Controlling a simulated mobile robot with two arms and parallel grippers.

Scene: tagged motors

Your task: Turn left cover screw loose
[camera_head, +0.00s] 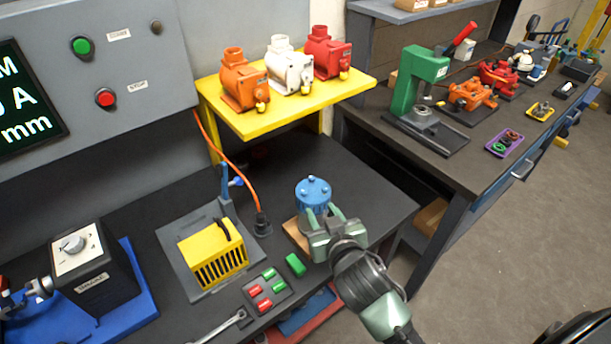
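The blue motor (313,193) stands upright on a tan base (293,232) on the dark workbench. Its round cover faces up and bears small blue screws. The left cover screw (300,191) sits at the cover's left rim and looks seated, though it is very small here. My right gripper (322,213) reaches in from the lower right, with its fingers apart at the motor's lower front. The fingers overlap the motor in this view, so I cannot tell whether they grip it. The gripper hides the motor's lower part. My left gripper is not in view.
A yellow ribbed unit (213,255) on a grey plate stands left of the motor. A green block (295,265) and a button panel (265,290) lie in front. A wrench (220,327) lies at the front edge. A yellow shelf (300,112) holds three motors behind.

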